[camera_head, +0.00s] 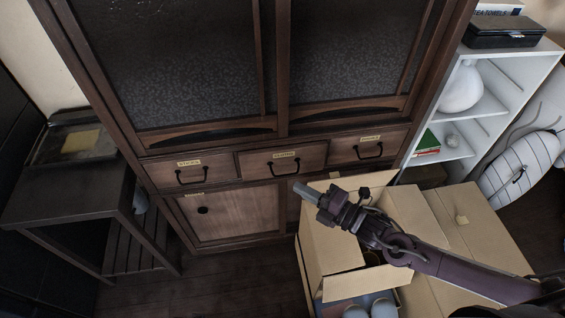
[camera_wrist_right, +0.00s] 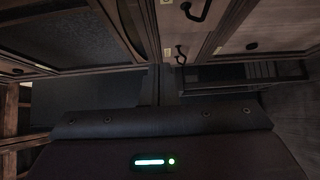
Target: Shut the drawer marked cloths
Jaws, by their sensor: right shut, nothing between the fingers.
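A dark wooden cabinet (camera_head: 215,143) has a row of three drawers with black bar handles: a left drawer (camera_head: 160,176), a middle drawer (camera_head: 310,156) and a right drawer (camera_head: 395,141). No drawer shows a clear wide gap; I cannot tell if one stands slightly out. My right gripper (camera_head: 308,193) is shut and empty, in front of and below the middle drawer, apart from the handles as far as I see. My left gripper is not in view.
An open cardboard box (camera_head: 322,245) stands below my right arm, with another box (camera_head: 470,225) beside it. A white shelf (camera_head: 480,130) is at right. A dark side table (camera_head: 70,195) stands at left. Floor (camera_head: 215,280) in front of the lower left door is clear.

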